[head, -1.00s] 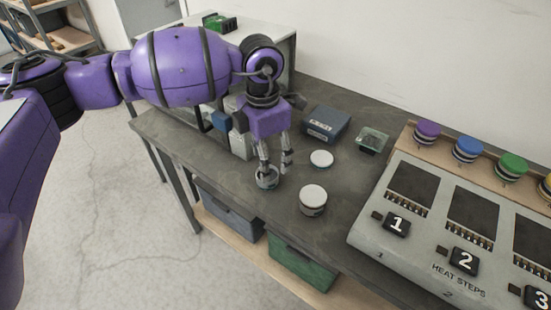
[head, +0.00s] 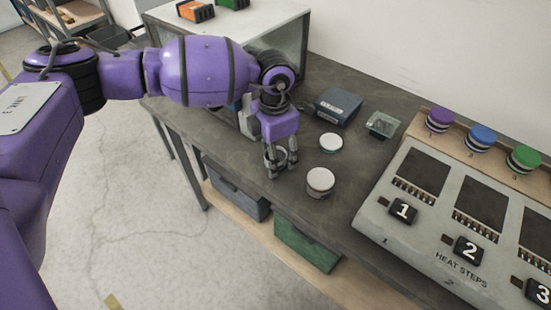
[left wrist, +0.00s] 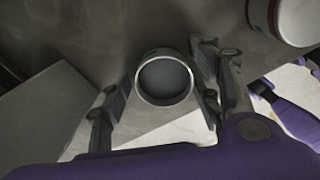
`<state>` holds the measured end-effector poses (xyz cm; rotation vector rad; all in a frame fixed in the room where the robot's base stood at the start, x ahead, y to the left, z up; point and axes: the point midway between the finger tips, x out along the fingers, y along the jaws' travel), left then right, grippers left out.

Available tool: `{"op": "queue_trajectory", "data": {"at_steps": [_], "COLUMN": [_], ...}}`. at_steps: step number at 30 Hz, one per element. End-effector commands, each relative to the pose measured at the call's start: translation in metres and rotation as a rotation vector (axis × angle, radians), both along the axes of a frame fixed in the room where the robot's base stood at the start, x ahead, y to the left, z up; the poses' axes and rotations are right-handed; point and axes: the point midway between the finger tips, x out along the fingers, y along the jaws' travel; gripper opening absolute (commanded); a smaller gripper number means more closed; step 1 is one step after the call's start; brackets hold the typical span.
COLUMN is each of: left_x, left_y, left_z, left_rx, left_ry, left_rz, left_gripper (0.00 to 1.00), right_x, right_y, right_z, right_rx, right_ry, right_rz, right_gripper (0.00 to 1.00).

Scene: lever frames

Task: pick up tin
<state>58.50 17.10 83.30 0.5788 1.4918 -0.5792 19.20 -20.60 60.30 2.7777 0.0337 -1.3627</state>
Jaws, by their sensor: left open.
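A small round tin (head: 275,158) with a pale rim and a grey top or inside stands on the dark bench; I cannot tell whether it is open or lidded. My left gripper (head: 282,170) points down over it, open, and its fingers partly hide it. In the left wrist view the tin (left wrist: 165,82) sits between the spread fingers of my left gripper (left wrist: 158,92), closer to the right finger, with a wider gap on the left. Whether a finger touches it is unclear.
A white-lidded jar (head: 320,182) stands close right of the gripper; it also shows in the left wrist view (left wrist: 296,20). Behind are a flat white-topped container (head: 331,142), a blue box (head: 338,103) and a glassy green block (head: 382,124). A numbered heat panel (head: 455,220) fills the right.

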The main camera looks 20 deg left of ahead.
Motion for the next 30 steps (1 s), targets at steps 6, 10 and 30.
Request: {"op": "queue_trajectory", "data": {"at_steps": [6, 10, 30], "left_x": [0.0, 0.0, -0.003], "left_y": [0.0, 0.0, -0.001], "left_z": [0.0, 0.0, 0.036], "left_rx": [0.0, 0.0, -0.001], "left_ry": [0.0, 0.0, -0.002], "left_rz": [0.0, 0.0, -0.003], "left_gripper": [0.38, 0.21, 0.1], "right_x": [0.001, 0.001, -0.009], "right_y": [0.0, 0.0, -0.001], "right_z": [0.0, 0.0, -0.006], "right_rx": [0.0, 0.0, -0.002], "right_ry": [-0.001, -0.001, 0.016], "right_rz": [0.001, 0.001, 0.0], "right_gripper": [0.4, 0.4, 0.4]}}
